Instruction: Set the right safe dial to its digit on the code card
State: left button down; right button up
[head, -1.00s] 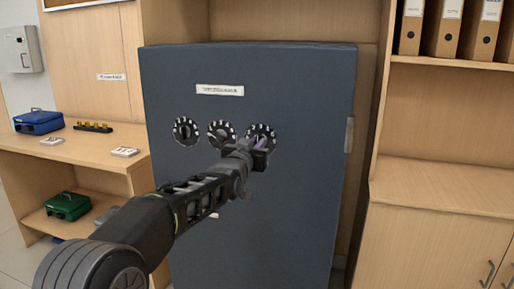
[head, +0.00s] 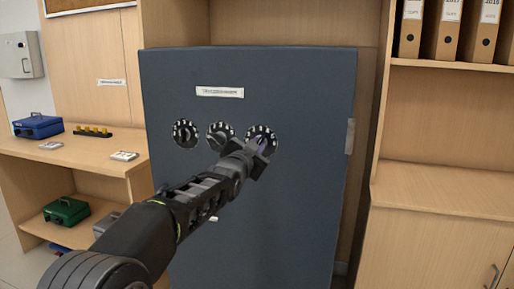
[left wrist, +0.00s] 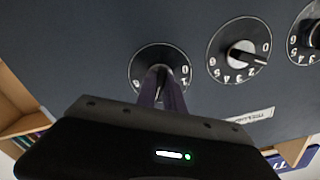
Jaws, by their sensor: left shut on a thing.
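The dark blue-grey safe (head: 300,85) carries three black dials with white digits in a row. My left gripper (head: 262,146) is at the right dial (head: 260,133), shut on its knob and tilted. In the left wrist view the right dial (left wrist: 135,68) is partly covered by my left gripper's fingers (left wrist: 162,90), so its knob and pointer are hidden. The middle dial (left wrist: 240,52) shows a light knob with a dark bar. The left dial (head: 185,133) is free. I cannot tell which paper is the code card. My right gripper is not in view.
A white label (head: 219,92) above the dials is too small to read. On the left counter are a blue cash box (head: 38,126), a black rack with yellow pieces (head: 92,131) and a small white item (head: 124,156). Below is a green box (head: 66,211). Shelving stands right.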

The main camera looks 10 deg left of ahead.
pick_arm(q)
jog(key=shift+f, duration=0.1)
jog(key=c, duration=1.4)
grip_release()
jog(key=shift+c, duration=0.2)
jog(key=s, duration=0.7)
jog(key=shift+s+a, duration=0.25)
jog(key=shift+s, duration=0.15)
